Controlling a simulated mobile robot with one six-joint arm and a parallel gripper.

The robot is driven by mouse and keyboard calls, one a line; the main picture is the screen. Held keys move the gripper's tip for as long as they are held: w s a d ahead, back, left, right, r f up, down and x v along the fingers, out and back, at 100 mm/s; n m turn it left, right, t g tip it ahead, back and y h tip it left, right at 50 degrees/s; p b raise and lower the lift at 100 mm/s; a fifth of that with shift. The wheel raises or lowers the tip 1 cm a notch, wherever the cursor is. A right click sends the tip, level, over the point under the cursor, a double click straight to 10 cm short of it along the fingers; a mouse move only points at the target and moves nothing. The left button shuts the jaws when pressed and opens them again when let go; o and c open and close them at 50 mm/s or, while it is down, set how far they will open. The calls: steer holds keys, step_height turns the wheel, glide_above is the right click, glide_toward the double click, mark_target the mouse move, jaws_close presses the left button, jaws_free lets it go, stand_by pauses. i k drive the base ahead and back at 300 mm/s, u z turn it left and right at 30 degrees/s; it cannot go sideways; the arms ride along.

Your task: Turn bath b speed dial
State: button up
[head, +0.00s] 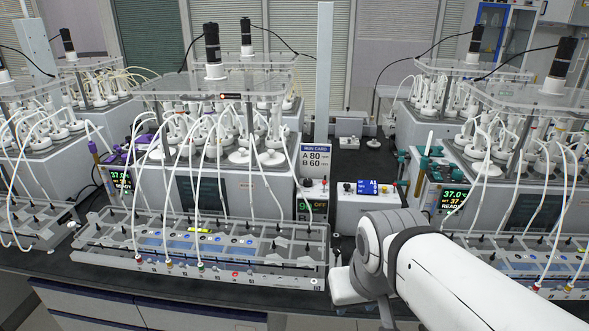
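Several grey bath units with clear lids and white-capped bottles stand on the dark bench. I cannot read which one is bath b. The middle bath (265,190) has a small panel at its right front with a green-lit display (303,206) and small knobs (316,184). The bath at the right (480,185) has a display (453,198) reading 37.0 and READY. No speed dial can be told apart for certain. My white and grey arm reaches in from the lower right, in front of the bench. My gripper's fingers do not show.
A run card (315,161) reading A 80, B 60 stands at the middle bath's right. A small box with a blue display (367,188) sits between the baths. A long tube rack (200,250) lies in front, with white tubes rising from it.

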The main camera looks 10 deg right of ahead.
mark_target(307, 182)
steer(key=i, duration=0.9)
